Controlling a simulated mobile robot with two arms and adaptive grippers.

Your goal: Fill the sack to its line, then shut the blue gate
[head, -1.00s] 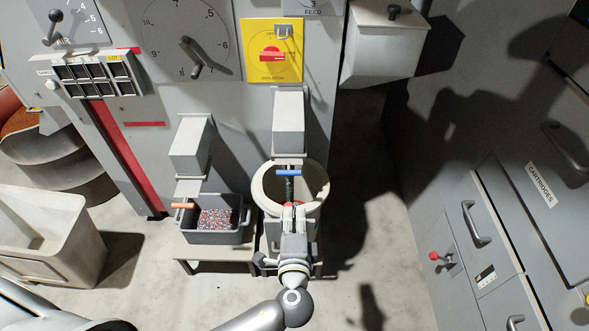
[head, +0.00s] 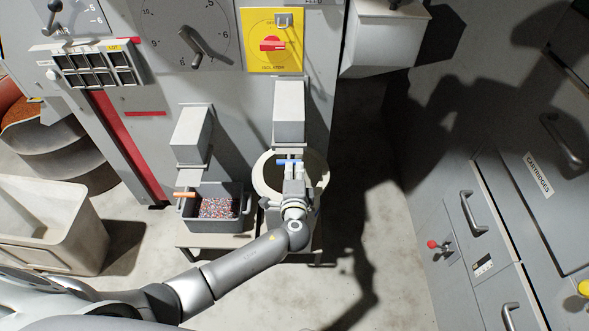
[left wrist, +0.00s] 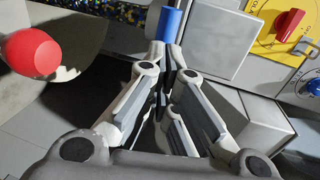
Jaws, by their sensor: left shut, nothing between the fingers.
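The blue gate's handle (head: 287,162) sits under the right-hand grey spout, above a round cream rim (head: 262,185) that looks like the sack's mouth. My left gripper (head: 294,168) is over the rim, shut and empty, with its tips at the handle. In the left wrist view the blue handle (left wrist: 169,24) stands just beyond the shut fingertips (left wrist: 166,50); I cannot tell whether they touch. The arm hides much of the opening, so the sack's fill level and line are not visible. My right gripper is not in view.
A grey bin of coloured granules (head: 242,213) stands left under another spout with an orange handle (head: 186,194). A pale tub (head: 80,225) is farther left. Grey cabinets (head: 480,270) close off the right. A red ball-shaped thing (left wrist: 32,52) shows in the left wrist view.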

